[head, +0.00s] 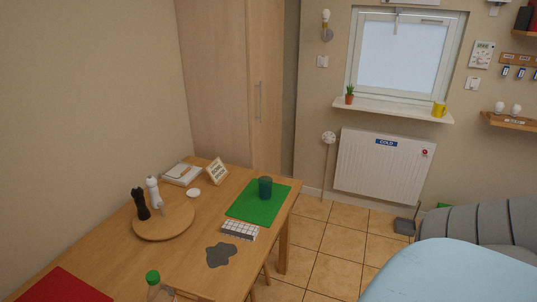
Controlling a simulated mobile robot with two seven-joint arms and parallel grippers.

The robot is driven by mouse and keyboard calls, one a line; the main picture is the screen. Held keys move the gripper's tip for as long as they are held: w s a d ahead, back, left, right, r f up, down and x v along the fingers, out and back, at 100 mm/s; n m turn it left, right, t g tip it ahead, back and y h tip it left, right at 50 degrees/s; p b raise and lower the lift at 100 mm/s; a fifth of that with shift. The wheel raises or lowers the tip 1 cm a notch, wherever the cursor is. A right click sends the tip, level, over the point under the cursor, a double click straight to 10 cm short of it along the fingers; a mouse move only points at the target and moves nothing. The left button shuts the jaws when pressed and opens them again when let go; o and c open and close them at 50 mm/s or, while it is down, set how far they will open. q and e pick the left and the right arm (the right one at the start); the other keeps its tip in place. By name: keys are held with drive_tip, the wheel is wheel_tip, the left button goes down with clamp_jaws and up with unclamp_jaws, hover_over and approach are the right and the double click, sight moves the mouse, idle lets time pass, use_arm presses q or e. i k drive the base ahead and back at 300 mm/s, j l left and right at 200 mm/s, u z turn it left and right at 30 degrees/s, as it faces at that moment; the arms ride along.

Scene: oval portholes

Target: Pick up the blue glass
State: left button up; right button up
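A dark blue-teal glass (265,188) stands upright on a green mat (245,207) near the far right corner of the wooden table (188,256). Nothing touches the glass except the mat under it. Neither of my grippers shows in the head view.
A checked white box (240,230) lies at the mat's near edge, with a grey patch (221,254) nearer. A round board (164,222) bears a black mill (141,204) and a white mill (154,193). A green-capped bottle (157,288) stands in front. Tiled floor (338,275) lies right.

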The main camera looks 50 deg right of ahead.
sight(264, 182)
drive_tip(key=i+l, duration=0.15)
drive_tip(key=l, duration=0.4)
drive_tip(key=i+l, duration=0.1)
drive_tip(key=l, duration=0.45)
drive_tip(key=i+l, duration=0.15)
drive_tip(key=l, duration=0.4)
drive_tip(key=i+l, duration=0.1)
drive_tip(key=l, duration=0.45)
drive_tip(key=i+l, duration=0.15)
drive_tip(key=l, duration=0.4)
drive_tip(key=i+l, duration=0.15)
drive_tip(key=l, duration=0.4)
drive_tip(key=i+l, duration=0.1)
drive_tip(key=l, duration=0.45)
drive_tip(key=i+l, duration=0.15)
drive_tip(key=l, duration=0.4)
